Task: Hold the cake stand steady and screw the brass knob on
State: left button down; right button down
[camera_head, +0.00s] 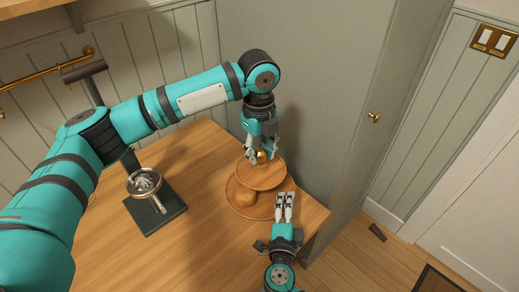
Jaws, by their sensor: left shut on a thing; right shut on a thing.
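The wooden cake stand (241,197) stands upright near the right end of the wooden table, with a small upper tier (268,179) above a wider lower plate. The brass knob (261,156) is at the top of the stand. My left gripper (258,158) points down from above and is shut on the knob. Whether the knob touches the stand's top is hidden by the fingers. My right gripper (285,198) comes from the front and is shut on the right edge of the cake stand. Its fingertips hide part of that rim.
A dark stand with a round metal dish (145,182) stands on the table (185,224) at the left. A grey-green cabinet (330,90) rises right behind the table. The table's right edge is close to my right gripper. The front middle of the table is clear.

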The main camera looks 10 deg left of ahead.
pick_arm(q)
jog(key=shift+f, duration=0.45)
jog(key=m, duration=0.5)
jog(key=shift+m, duration=0.3)
jog(key=m, duration=0.4)
jog(key=shift+d, duration=0.1)
jog(key=m, duration=1)
jog(key=c, duration=1)
grip_release()
